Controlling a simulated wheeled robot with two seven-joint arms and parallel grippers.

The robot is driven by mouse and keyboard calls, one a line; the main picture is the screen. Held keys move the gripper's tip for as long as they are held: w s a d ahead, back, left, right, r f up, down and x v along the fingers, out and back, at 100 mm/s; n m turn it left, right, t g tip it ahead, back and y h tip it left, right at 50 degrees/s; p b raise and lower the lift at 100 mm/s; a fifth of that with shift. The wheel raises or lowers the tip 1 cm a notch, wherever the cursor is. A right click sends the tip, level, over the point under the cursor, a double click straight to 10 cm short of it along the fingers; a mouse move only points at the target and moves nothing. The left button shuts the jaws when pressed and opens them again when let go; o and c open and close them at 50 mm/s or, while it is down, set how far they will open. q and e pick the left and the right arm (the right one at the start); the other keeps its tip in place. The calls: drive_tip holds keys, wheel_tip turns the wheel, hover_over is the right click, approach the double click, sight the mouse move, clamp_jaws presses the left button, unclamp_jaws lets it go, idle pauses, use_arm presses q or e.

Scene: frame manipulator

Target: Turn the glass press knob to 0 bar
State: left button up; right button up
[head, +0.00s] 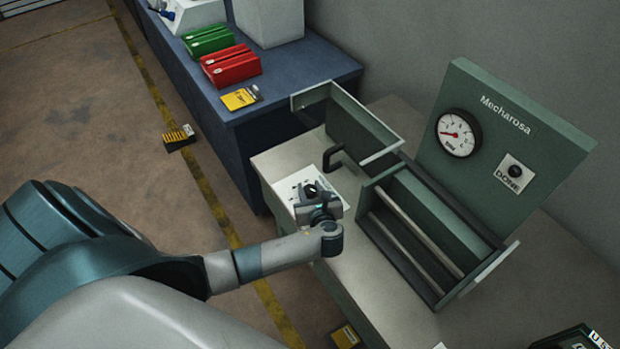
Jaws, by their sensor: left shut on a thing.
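The dark press knob (311,189) sits on a white plate (285,186) with dark marks, at the bench's left end. My left gripper (313,194) is over the plate, shut on the knob, and hides most of it. The knob's setting cannot be read. My right gripper is out of view.
A black curved handle (333,157) stands just behind my left gripper. A glass-sided frame (350,125) and slotted rack (415,240) fill the bench to the right. A DONE button (515,172) is on the panel. Red (232,66) and green (208,40) boxes stand on a blue table.

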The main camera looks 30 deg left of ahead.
use_arm(q)
drive_tip(key=shift+w+r, duration=0.1)
drive_tip(key=o, duration=1)
drive_tip(key=shift+o, duration=0.2)
drive_tip(key=shift+s+d, duration=0.35)
drive_tip(key=shift+s, duration=0.05)
drive_tip(key=b+v, duration=0.4)
drive_tip(key=v, duration=1.2)
drive_tip(key=shift+r, duration=0.2)
drive_tip(key=shift+s+d+f, duration=0.1)
drive_tip(key=shift+d, duration=0.05)
